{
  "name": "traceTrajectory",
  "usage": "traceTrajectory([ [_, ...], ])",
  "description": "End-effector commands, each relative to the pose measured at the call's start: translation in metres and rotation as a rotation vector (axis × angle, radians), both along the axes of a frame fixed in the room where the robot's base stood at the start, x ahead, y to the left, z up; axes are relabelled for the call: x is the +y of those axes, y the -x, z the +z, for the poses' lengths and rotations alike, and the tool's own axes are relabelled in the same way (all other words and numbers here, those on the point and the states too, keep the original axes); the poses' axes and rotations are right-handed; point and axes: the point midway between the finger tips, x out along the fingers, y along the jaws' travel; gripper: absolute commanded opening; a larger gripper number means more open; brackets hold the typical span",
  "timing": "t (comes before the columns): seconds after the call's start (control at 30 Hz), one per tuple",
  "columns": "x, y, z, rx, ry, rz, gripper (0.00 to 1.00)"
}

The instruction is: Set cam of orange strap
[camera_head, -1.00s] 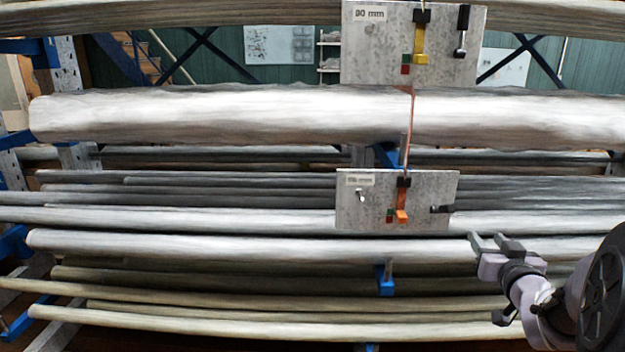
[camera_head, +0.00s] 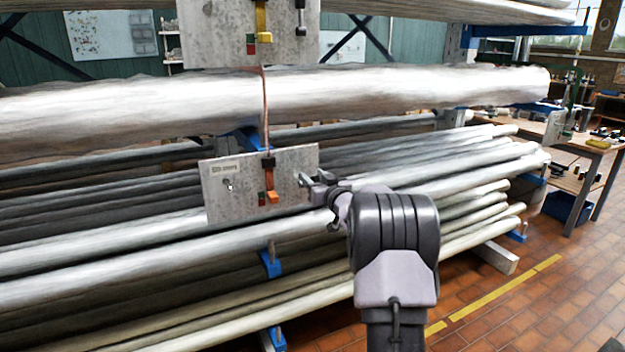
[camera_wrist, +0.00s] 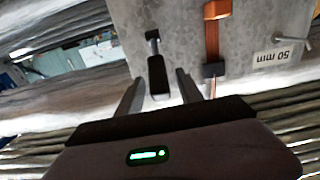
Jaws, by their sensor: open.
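The lower grey plate (camera_head: 240,205) hangs in front of the pipe rack. The orange cam lever (camera_head: 272,197) sits on it below a black block (camera_head: 268,163), with a thin orange-brown strap (camera_head: 264,110) running up from the block. In the wrist view the plate appears upside down, with the orange lever (camera_wrist: 216,10) at the top and the black block (camera_wrist: 213,70) below. My gripper (camera_head: 311,180) is open at the plate's right edge. In the wrist view my gripper (camera_wrist: 160,80) has its fingers on either side of a black handle (camera_wrist: 157,72); contact is unclear. The orange lever is outside the fingers.
An upper grey plate (camera_head: 220,40) carries a yellow lever (camera_head: 263,25). A thick wrapped bundle (camera_head: 130,105) lies between the plates. Several long pipes (camera_head: 440,180) fill the rack below. A workbench (camera_head: 590,150) stands at the right, with open tiled floor (camera_head: 510,310) in front.

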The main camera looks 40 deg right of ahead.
Motion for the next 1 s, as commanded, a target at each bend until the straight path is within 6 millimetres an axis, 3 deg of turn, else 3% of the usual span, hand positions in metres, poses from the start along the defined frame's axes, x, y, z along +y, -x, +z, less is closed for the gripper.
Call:
traceTrajectory([
  [0.3,-0.0007,-0.0043,0.0005,0.000,0.001,0.000,0.44],
  [0.53,-0.0007,-0.0041,0.0005,0.000,0.001,0.000,0.00],
  [1.0,-0.0006,-0.0040,0.0003,0.000,0.000,0.000,0.00],
])
